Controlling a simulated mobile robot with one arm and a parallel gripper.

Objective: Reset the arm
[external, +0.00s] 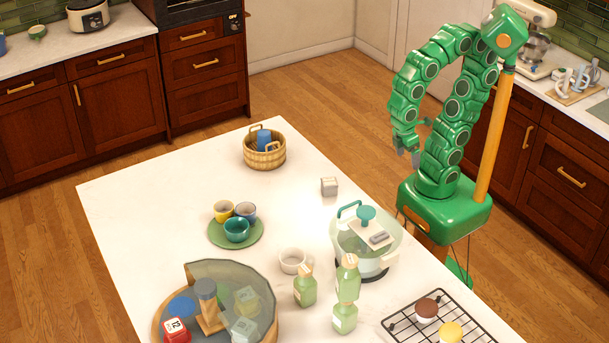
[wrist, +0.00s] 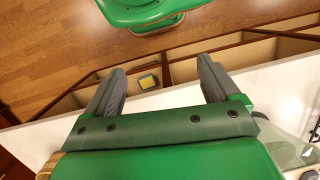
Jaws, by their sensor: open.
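My green arm is folded above its base at the right of the island in the external view. My gripper (external: 408,152) hangs at the left of the arm, pointing down, near the island's right edge and above no object on it. In the wrist view my gripper (wrist: 162,68) has its two grey fingers spread apart, with nothing held between them. Beyond the fingers, the view takes in the edge of the white top, wooden compartments and the floor.
The white island (external: 160,210) carries a basket (external: 264,158), a small grey box (external: 329,186), a green plate of cups (external: 250,240), a lidded pot (external: 350,245), several green bottles, a round tray and a wire rack (external: 465,315). A small grey-yellow item (wrist: 148,82) lies in a compartment.

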